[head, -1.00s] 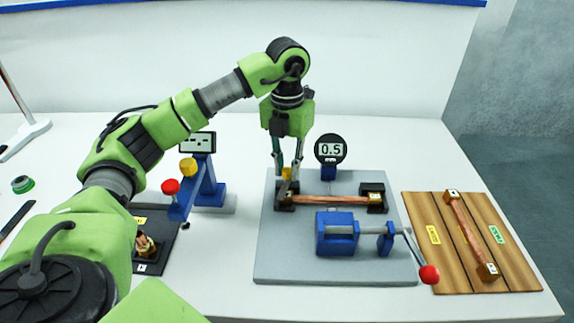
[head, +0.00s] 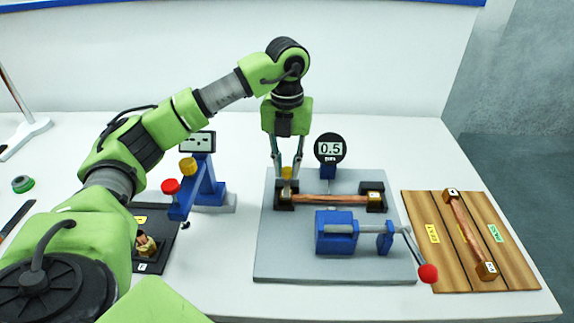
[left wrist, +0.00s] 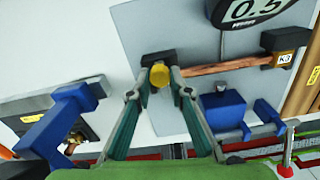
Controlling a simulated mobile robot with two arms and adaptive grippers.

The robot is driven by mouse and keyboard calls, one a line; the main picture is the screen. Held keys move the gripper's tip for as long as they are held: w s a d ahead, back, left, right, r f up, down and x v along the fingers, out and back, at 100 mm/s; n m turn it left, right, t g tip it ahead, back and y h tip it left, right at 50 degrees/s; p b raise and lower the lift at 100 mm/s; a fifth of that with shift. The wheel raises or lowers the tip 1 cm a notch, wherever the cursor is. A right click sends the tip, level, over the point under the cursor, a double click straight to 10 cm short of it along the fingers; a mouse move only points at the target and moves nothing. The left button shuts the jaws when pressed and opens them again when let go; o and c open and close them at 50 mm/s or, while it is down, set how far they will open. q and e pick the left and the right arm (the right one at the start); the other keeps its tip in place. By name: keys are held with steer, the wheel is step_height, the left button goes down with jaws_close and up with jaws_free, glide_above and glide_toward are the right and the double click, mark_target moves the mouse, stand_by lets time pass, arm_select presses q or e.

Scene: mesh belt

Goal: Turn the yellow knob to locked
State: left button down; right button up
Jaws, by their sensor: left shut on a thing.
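The yellow knob (head: 287,172) stands on the dark block at the left end of the copper bar (head: 335,200), on the grey plate (head: 285,262). My left gripper (head: 286,180) points down from above with its fingers on either side of this knob, shut on it. In the left wrist view the yellow knob (left wrist: 159,76) sits between the fingertips. The fingers cover part of the block and knob, and I cannot read a lock mark. My right gripper is not in view.
A gauge (head: 330,148) reading 0.5 stands behind the bar. A blue clamp (head: 337,232) with a red-tipped lever (head: 428,273) is in front. A blue stand (head: 207,185) with red and yellow balls is at left. A wooden board (head: 415,265) carries another bar at right.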

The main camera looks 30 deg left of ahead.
mark_target(287, 170)
arm_select(q)
steer(key=c, duration=1.8)
jaws_free()
steer(key=shift+r, duration=0.1)
steer(key=shift+c, duration=0.2)
step_height(287, 170, up, 12)
